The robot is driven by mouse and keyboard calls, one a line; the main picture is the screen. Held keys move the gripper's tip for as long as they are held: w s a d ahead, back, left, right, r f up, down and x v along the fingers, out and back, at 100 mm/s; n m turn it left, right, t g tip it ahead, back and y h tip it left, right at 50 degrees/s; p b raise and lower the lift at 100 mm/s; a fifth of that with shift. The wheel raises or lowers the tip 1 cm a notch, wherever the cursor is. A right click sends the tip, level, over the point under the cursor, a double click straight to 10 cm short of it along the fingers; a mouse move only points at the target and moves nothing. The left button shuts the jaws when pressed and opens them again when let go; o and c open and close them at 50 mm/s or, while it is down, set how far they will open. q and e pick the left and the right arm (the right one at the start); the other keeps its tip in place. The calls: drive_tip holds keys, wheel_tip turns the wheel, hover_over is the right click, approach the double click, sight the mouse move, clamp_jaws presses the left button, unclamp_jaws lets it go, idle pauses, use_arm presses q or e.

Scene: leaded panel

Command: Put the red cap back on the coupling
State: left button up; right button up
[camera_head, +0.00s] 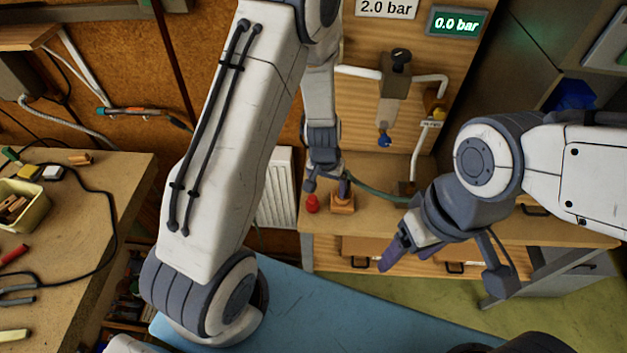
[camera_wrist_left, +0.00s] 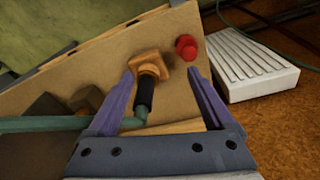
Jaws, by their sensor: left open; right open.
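The red cap (camera_head: 312,203) rests on the wooden bench, just left of the coupling (camera_head: 342,203) with its orange base. In the left wrist view the cap (camera_wrist_left: 187,47) lies beyond the right fingertip, apart from the coupling (camera_wrist_left: 152,62). A black fitting (camera_wrist_left: 146,92) on a green hose (camera_wrist_left: 60,123) meets the coupling; whether it is locked there I cannot tell. My left gripper (camera_head: 328,187) is open above the bench, its fingers to either side of the fitting in the wrist view. My right gripper (camera_head: 447,276) is open and empty, lower right of the bench top.
A panel (camera_head: 360,110) behind the bench carries pipes, a blue-handled valve (camera_head: 384,137), a 2.0 bar sign (camera_head: 387,8) and a 0.0 bar display (camera_head: 457,22). A white ribbed radiator (camera_head: 277,185) stands left of the bench. A cluttered workbench (camera_head: 125,170) fills the left side.

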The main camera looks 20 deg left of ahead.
sight(312, 198)
use_arm(q)
drive_tip(key=shift+n+y, duration=0.3)
drive_tip(key=shift+n, duration=0.2)
drive_tip(key=a+p, duration=0.1)
drive_tip(key=a, duration=0.1)
drive_tip(key=a+f, duration=0.1)
drive_tip(key=a, duration=0.1)
drive_tip(key=shift+w+f+p, duration=0.1)
drive_tip(key=shift+w+p, duration=0.1)
drive_tip(key=shift+p, duration=0.2)
drive_tip(key=f+b, duration=0.1)
drive_tip(key=f, duration=0.1)
drive_tip(key=f+b, duration=0.2)
drive_tip(key=shift+w+a+f+b, duration=0.1)
drive_tip(key=shift+w+f+b, duration=0.1)
drive_tip(key=shift+f+b, duration=0.1)
drive_tip(key=f+b, duration=0.2)
drive_tip(key=f, duration=0.1)
drive_tip(key=f+b, duration=0.2)
drive_tip(key=shift+w+a+f, duration=0.1)
drive_tip(key=shift+w+a, duration=0.05)
drive_tip(key=shift+a, duration=0.1)
drive_tip(key=shift+w+f, duration=0.1)
drive_tip(key=shift+f, duration=0.3)
use_arm(e)
wheel_tip(312, 198, down, 4)
drive_tip(key=shift+f, duration=0.15)
use_arm(q)
drive_tip(key=shift+r, duration=0.1)
clamp_jaws()
